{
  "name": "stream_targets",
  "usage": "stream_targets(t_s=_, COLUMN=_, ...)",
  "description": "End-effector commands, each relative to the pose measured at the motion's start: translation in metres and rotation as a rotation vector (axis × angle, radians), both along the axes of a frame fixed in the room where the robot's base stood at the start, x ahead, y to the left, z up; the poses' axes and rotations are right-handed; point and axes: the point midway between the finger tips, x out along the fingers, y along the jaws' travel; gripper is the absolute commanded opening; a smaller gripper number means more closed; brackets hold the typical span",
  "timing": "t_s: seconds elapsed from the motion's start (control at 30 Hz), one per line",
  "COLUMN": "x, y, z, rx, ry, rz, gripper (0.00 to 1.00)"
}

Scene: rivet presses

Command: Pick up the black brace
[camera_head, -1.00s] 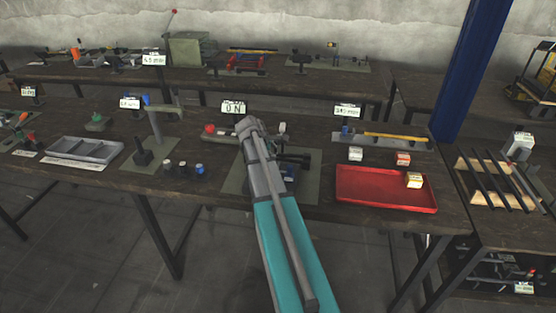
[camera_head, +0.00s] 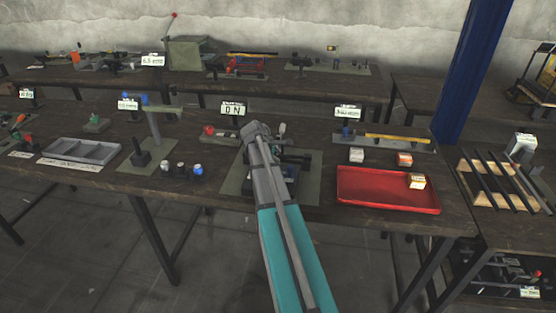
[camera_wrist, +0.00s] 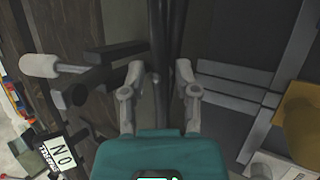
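A black horizontal bar (camera_wrist: 112,55) and a white-handled lever (camera_wrist: 42,66) lie left of the fingers. In the head view a black part (camera_head: 295,158) shows just right of my arm.
The ON sign (camera_head: 233,108) stands behind my arm. A red tray (camera_head: 365,202) with a small box (camera_head: 416,181) is to the right. A grey tray (camera_head: 80,151) and a black-based post (camera_head: 142,158) are to the left. A blue column (camera_head: 470,70) rises at the right.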

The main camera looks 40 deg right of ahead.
Motion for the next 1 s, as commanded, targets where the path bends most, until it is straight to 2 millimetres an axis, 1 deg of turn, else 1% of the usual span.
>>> stream_targets(t_s=0.13, x=0.0000, y=0.0002, z=0.0000, rx=0.000, ry=0.000, rz=0.000, gripper=0.40)
stream_targets(t_s=0.17, x=0.0001, y=0.0002, z=0.0000, rx=0.000, ry=0.000, rz=0.000, gripper=0.36)
stream_targets(t_s=0.3, x=0.0001, y=0.0002, z=0.0000, rx=0.000, ry=0.000, rz=0.000, gripper=0.10)
stream_targets(t_s=0.37, x=0.0002, y=0.0003, z=-0.0001, rx=0.000, ry=0.000, rz=0.000, gripper=0.00)
stream_targets(t_s=0.8, x=0.0000, y=0.0004, z=0.0001, rx=0.001, ry=0.001, rz=0.000, gripper=0.00)
stream_targets(t_s=1.0, x=0.0001, y=0.0004, z=0.0037, rx=0.000, ry=0.000, rz=0.000, gripper=0.00)
